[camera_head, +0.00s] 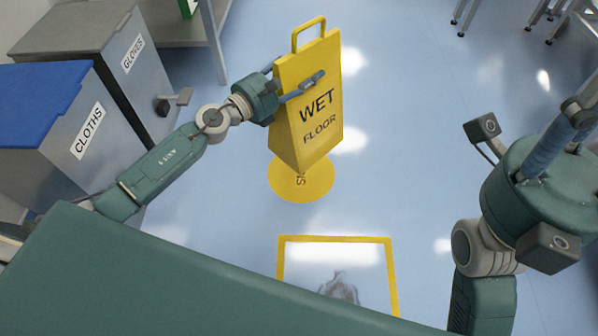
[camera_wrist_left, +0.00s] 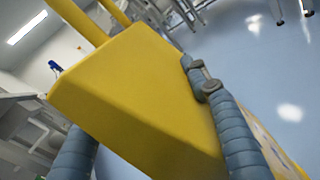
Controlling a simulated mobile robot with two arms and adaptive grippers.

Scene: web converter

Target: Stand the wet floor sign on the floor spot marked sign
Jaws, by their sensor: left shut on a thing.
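The yellow wet floor sign (camera_head: 308,105) is upright in the head view, with its handle at the top and "WET FLOOR" on its face. My left gripper (camera_head: 296,88) is shut on its upper part, a finger on each side. In the left wrist view the sign (camera_wrist_left: 135,95) fills the middle between the fingers of my left gripper (camera_wrist_left: 150,120). The round yellow floor spot (camera_head: 305,189) shows below the sign, partly hidden by it, with part of its lettering visible. I cannot tell whether the sign touches the floor.
Two grey bins stand at the left, a gloves bin (camera_head: 110,45) and a cloths bin (camera_head: 52,125) with a blue lid. Stool legs show at the upper right. The floor right of the sign is clear.

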